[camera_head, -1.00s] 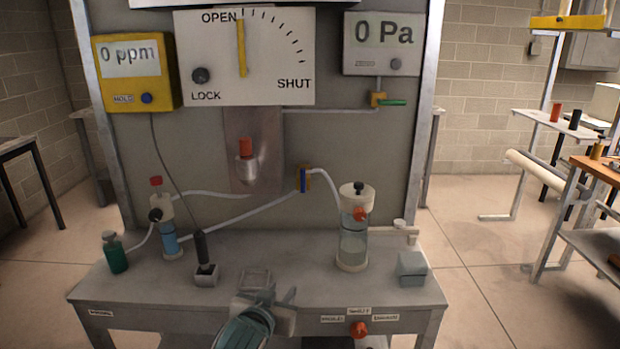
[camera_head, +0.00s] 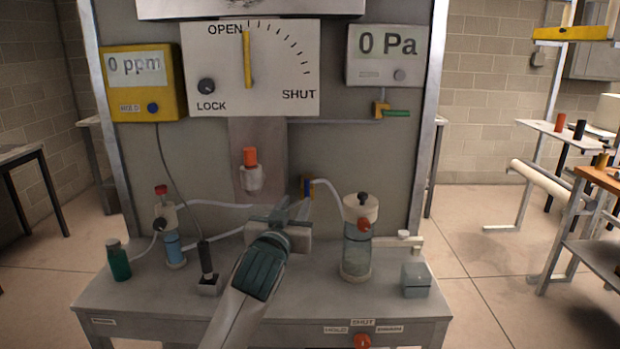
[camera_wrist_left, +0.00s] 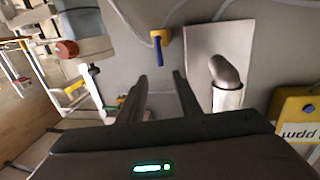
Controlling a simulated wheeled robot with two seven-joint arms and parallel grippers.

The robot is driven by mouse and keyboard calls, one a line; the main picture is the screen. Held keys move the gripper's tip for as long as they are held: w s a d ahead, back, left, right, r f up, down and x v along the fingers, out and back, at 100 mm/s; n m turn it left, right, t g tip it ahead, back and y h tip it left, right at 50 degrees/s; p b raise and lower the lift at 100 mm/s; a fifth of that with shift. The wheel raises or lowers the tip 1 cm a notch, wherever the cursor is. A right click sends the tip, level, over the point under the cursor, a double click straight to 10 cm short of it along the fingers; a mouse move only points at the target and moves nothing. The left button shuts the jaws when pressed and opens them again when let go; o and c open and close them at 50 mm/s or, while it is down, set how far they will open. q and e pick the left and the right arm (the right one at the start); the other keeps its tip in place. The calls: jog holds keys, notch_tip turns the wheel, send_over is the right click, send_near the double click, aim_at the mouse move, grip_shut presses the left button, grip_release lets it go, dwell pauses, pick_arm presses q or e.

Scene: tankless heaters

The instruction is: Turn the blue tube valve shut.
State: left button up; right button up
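The blue tube valve (camera_head: 307,188) is a yellow body with an upright blue lever, on the back panel between two white tubes. In the left wrist view the valve (camera_wrist_left: 159,47) is ahead of the fingers, its blue lever in line with the gap between them. My left gripper (camera_head: 291,209) is open and empty, below and slightly left of the valve in the head view. It also shows in the left wrist view (camera_wrist_left: 159,77), with its fingers apart and not touching the valve. The gripper hides part of the lower tube. My right gripper is not in view.
A clear cylinder (camera_head: 357,250) with an orange knob stands right of the gripper. A black probe (camera_head: 206,262) and a blue-liquid bottle (camera_head: 174,250) stand left. The dial (camera_head: 250,68) has its yellow pointer near OPEN. A red-capped fitting (camera_head: 250,170) is left of the valve.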

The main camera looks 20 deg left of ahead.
aim_at(306, 183)
pick_arm(q)
jog(key=shift+w, duration=0.1)
